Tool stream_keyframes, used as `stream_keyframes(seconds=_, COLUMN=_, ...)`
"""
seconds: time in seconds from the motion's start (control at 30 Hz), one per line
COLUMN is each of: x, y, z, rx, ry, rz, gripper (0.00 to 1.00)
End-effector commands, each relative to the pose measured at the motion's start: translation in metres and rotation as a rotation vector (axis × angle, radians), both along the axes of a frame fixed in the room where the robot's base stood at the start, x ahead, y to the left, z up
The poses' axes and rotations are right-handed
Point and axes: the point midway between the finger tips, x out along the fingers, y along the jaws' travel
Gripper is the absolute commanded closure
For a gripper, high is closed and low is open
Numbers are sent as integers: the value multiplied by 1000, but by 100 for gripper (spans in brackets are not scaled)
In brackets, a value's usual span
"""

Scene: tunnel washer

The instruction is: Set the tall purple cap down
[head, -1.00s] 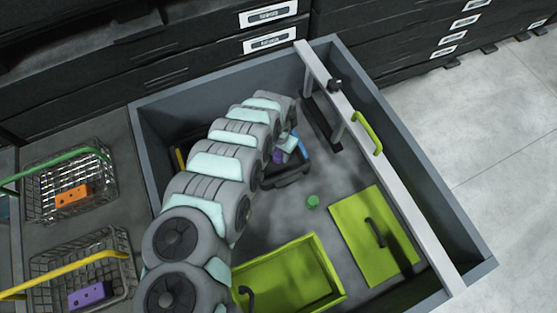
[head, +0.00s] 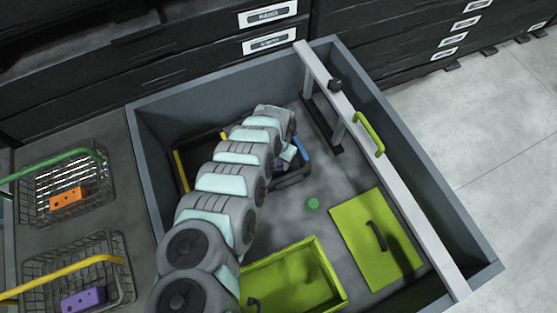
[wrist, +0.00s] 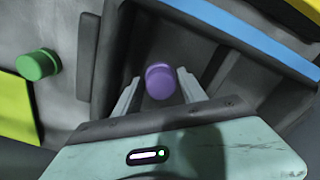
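The tall purple cap (wrist: 160,82) stands between my gripper's two fingers in the wrist view, inside the dark tray with coloured edges. A small gap shows between the cap and each finger. My gripper (wrist: 158,86) is open around it, with the fingers low beside the cap. In the head view my gripper (head: 287,158) is at the tray, and my arm hides most of the cap's surroundings. Whether the cap's base touches the tray floor is hard to tell.
A green cap (head: 312,205) lies on the drawer floor. A green open box (head: 340,278) and a flat green lid (head: 360,225) are nearby. Wire baskets with orange and purple blocks stand left.

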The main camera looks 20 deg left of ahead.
Motion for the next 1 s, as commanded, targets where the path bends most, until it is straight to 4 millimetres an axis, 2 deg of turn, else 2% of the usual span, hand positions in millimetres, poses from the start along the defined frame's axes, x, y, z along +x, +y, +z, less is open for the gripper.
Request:
stream_keyframes(seconds=0.03, x=0, y=0, z=0, rx=0, ry=0, rz=0, gripper=47)
stream_keyframes(seconds=0.17, x=0, y=0, z=0, rx=0, ry=-1, rz=1, gripper=36)
stream_keyframes(seconds=0.4, x=0, y=0, z=1, rx=0, ry=-1, rz=1, gripper=36)
stream_keyframes(seconds=0.53, x=1, y=1, z=9, rx=1, ry=-1, rz=0, gripper=36)
stream_keyframes(seconds=0.73, x=0, y=2, z=38, rx=3, ry=0, rz=0, gripper=36)
stream_keyframes(seconds=1.0, x=1, y=2, z=90, rx=4, ry=-2, rz=-1, gripper=36)
